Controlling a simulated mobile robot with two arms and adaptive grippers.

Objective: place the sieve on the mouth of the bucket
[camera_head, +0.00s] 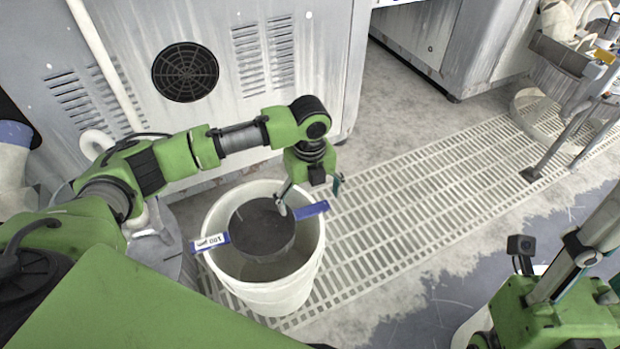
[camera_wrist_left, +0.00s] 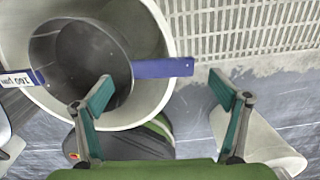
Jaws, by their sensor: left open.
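The sieve is a dark round pan (camera_head: 262,225) with a blue bar out to each side; the left bar bears a white label. It sits in the mouth of the white bucket (camera_head: 316,262), and both bars reach across the rim. My left gripper (camera_head: 310,195) is open above the sieve's right bar. In the left wrist view the fingers (camera_wrist_left: 161,88) are spread, with the end of the blue bar (camera_wrist_left: 163,68) just ahead of the gap and the sieve's pan (camera_wrist_left: 70,50) left of it. The bucket's rim (camera_wrist_left: 163,25) surrounds the pan there.
A grey machine cabinet (camera_head: 225,75) with vents stands just behind the bucket. A floor grating (camera_head: 430,200) runs to the right, with open floor. Metal equipment (camera_head: 560,60) stands at the upper right. My right arm (camera_head: 550,315) is at the lower right.

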